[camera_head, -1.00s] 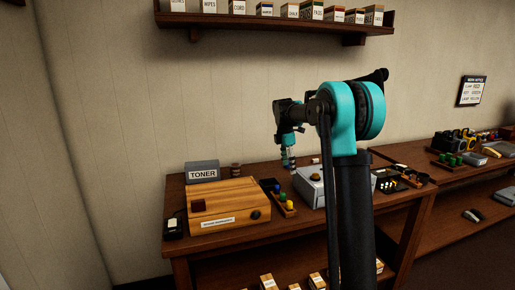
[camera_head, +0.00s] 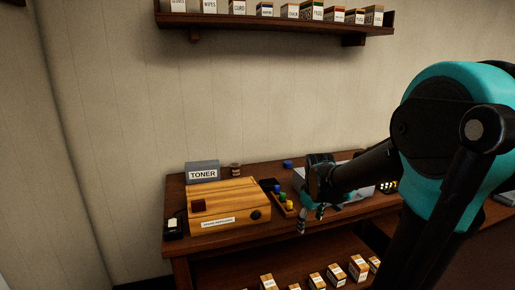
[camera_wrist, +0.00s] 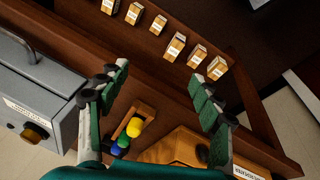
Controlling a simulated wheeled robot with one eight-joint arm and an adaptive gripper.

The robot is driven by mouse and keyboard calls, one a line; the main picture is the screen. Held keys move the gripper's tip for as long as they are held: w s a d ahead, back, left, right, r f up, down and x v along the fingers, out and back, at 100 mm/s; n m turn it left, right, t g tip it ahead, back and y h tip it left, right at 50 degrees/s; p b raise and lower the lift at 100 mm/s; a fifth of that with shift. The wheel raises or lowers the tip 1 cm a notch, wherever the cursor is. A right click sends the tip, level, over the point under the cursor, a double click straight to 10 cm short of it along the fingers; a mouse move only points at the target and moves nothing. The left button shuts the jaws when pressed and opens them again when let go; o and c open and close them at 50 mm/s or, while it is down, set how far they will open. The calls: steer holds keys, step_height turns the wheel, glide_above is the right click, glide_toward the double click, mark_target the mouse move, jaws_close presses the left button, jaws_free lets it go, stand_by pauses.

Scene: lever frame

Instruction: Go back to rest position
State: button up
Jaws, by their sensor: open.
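My gripper (camera_head: 312,213) is over the front edge of the wooden table, near the small tray of coloured pieces. In the wrist view its two green-padded fingers (camera_wrist: 165,88) stand wide apart with nothing between them. My teal and black arm fills the right of the head view and hides part of the table. The wooden table (camera_head: 200,240) stands against the wall.
A wooden box (camera_head: 235,196) and a grey TONER box (camera_head: 202,171) stand on the table's left. A tray of coloured pieces (camera_head: 287,208) lies close to my gripper. A grey box (camera_wrist: 32,85) shows in the wrist view. Small cartons (camera_head: 334,274) fill the lower shelf.

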steer(key=s+f+m+t, duration=0.1)
steer(key=s+f+m, duration=0.5)
steer(key=s, duration=0.8)
steer(key=shift+d+f+m, duration=0.4)
steer(key=shift+f, duration=0.55)
